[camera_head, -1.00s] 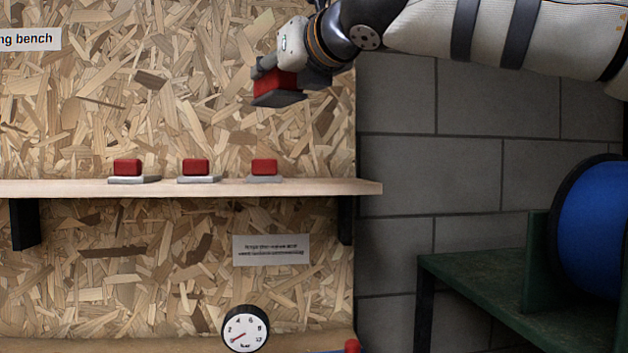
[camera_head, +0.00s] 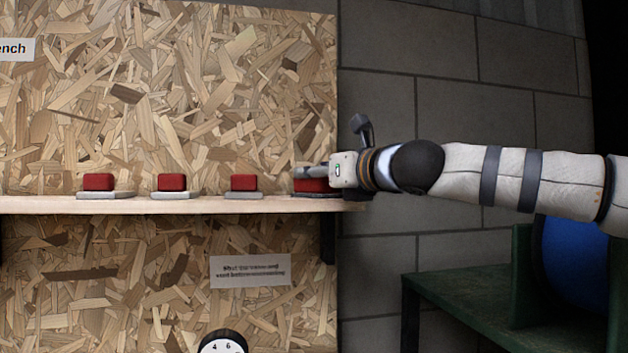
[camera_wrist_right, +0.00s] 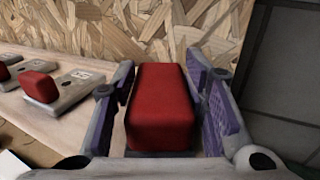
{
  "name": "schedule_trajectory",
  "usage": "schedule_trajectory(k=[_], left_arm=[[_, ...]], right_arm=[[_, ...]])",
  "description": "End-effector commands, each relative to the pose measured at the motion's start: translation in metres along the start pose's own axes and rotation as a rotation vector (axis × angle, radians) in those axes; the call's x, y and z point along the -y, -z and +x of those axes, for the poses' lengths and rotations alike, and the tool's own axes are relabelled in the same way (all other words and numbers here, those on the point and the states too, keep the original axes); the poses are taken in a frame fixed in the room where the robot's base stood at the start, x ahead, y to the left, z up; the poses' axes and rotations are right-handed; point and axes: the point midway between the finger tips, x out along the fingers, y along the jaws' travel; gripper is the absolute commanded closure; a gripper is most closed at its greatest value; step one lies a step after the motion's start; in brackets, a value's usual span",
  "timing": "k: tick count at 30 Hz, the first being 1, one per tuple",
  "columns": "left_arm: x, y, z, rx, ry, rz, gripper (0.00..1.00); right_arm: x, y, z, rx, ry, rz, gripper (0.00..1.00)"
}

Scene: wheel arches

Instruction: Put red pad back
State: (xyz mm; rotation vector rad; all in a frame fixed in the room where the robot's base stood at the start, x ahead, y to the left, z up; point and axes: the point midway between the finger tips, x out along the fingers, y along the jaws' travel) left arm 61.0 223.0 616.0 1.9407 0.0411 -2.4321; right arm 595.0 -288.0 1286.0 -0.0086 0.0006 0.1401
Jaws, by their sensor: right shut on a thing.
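The red pad (camera_head: 312,186) with its dark base is at the right end of the wooden shelf (camera_head: 150,206), at shelf height. My right gripper (camera_head: 312,174) comes in from the right and is shut on it. In the right wrist view the red block (camera_wrist_right: 162,105) lies between the two purple-lined fingers of my right gripper (camera_wrist_right: 165,95). I cannot tell for sure whether its base rests fully on the shelf. My left gripper is not in view.
Three other red pads (camera_head: 98,182) (camera_head: 172,182) (camera_head: 243,183) on grey bases stand in a row on the shelf to the left. A paper sign (camera_head: 250,271) and a gauge (camera_head: 222,344) are below. A green bench (camera_head: 470,290) with a blue drum (camera_head: 575,262) stands at right.

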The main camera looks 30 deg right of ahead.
Motion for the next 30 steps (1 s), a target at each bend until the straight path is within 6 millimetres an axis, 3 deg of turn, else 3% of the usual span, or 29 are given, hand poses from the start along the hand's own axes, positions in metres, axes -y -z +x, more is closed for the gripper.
schedule_trajectory(k=[5, 6, 8, 9, 20, 30], left_arm=[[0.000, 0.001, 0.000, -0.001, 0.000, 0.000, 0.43], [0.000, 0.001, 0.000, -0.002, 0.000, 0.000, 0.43], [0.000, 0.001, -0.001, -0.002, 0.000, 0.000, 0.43], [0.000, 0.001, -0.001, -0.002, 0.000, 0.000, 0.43], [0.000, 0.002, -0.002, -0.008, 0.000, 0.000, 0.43], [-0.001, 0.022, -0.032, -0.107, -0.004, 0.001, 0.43]], right_arm=[[-0.001, 0.000, -0.001, 0.000, 0.000, 0.002, 0.93], [-0.001, 0.000, -0.001, -0.001, 0.001, 0.001, 0.56], [-0.001, 0.000, -0.001, 0.000, 0.001, 0.001, 0.42], [-0.001, -0.001, -0.001, 0.000, 0.001, 0.001, 0.40], [-0.001, -0.003, -0.009, 0.003, 0.000, 0.001, 0.40], [-0.002, -0.015, -0.093, 0.022, 0.000, 0.000, 0.40]])
